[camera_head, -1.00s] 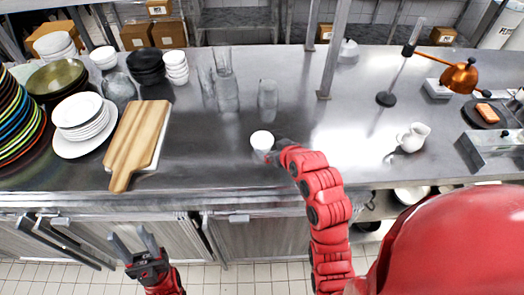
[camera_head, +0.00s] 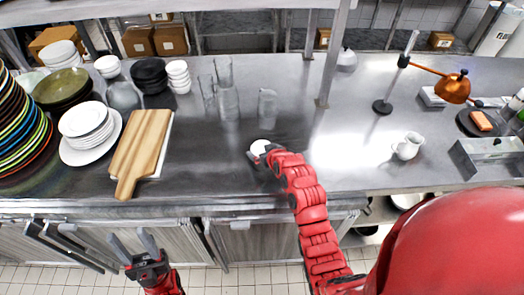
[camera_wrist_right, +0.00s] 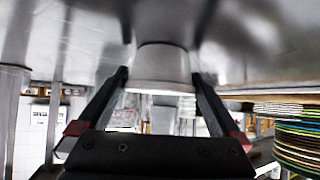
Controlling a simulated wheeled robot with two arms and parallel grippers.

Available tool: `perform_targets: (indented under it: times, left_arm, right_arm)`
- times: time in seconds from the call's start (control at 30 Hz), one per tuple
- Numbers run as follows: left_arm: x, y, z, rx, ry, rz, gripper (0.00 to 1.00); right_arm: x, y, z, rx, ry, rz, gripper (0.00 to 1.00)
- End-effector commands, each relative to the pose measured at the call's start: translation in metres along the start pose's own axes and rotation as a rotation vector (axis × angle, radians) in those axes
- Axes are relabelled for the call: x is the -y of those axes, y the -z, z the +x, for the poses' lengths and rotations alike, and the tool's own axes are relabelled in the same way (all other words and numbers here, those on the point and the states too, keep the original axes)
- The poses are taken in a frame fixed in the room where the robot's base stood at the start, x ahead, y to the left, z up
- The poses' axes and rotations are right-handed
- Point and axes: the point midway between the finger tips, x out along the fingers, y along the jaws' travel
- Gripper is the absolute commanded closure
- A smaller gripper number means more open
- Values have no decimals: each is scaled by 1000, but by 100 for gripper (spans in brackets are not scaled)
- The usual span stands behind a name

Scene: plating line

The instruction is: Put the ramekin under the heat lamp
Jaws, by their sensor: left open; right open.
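The white ramekin (camera_head: 258,147) stands on the steel counter near the front edge, partly hidden by my right gripper (camera_head: 262,157). In the right wrist view the ramekin (camera_wrist_right: 160,66) sits between the two dark fingers of my right gripper (camera_wrist_right: 160,78), which is open around it; a firm contact cannot be made out. The copper heat lamp (camera_head: 455,87) hangs from an orange arm on a stand (camera_head: 382,106) at the right of the counter. My left gripper (camera_head: 135,244) is open and empty, in front of the counter at the lower left.
A white pitcher (camera_head: 408,147) stands on the counter before the lamp. A steel post (camera_head: 328,75) rises between ramekin and lamp stand. Glasses (camera_head: 228,100) stand behind the ramekin; a cutting board (camera_head: 143,147) and plates (camera_head: 88,130) are at left.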

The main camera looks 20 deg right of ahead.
Motion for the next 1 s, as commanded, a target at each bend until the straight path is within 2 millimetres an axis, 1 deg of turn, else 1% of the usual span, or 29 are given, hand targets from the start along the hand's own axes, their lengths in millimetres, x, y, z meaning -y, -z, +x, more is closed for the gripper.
perform_targets:
  times: [0.1, 0.3, 0.37, 0.4, 0.47, 0.5, 0.57, 0.6, 0.73, 1.0]
  left_arm:
    - [0, 1, 3, 0, 0, 0, 50]
    - [0, 0, 2, 0, 0, 0, 50]
    - [0, 0, 2, 0, 0, 0, 50]
    - [0, 0, 2, 0, 0, 0, 50]
    - [0, 0, 2, 0, 0, 0, 50]
    - [0, 0, 2, 0, 0, 0, 50]
    - [0, 0, 2, 0, 0, 0, 50]
    - [0, 0, 2, 0, 0, 0, 50]
    - [0, 0, 2, 0, 0, 0, 50]
    - [0, 0, 2, 0, 0, 0, 50]
  right_arm:
    - [1, 0, 6, 0, 0, -2, 0]
    - [0, 0, 6, -1, 0, -1, 0]
    - [0, 0, 6, -1, 0, -1, 11]
    - [0, 0, 6, -1, 0, -1, 18]
    - [0, 0, 6, -1, 0, -1, 29]
    - [0, 0, 6, -1, 0, -1, 36]
    - [0, 0, 6, -1, 0, -1, 47]
    - [0, 0, 6, -1, 0, -1, 54]
    - [0, 0, 6, -1, 0, -1, 77]
    - [0, 0, 6, -2, 0, -1, 79]
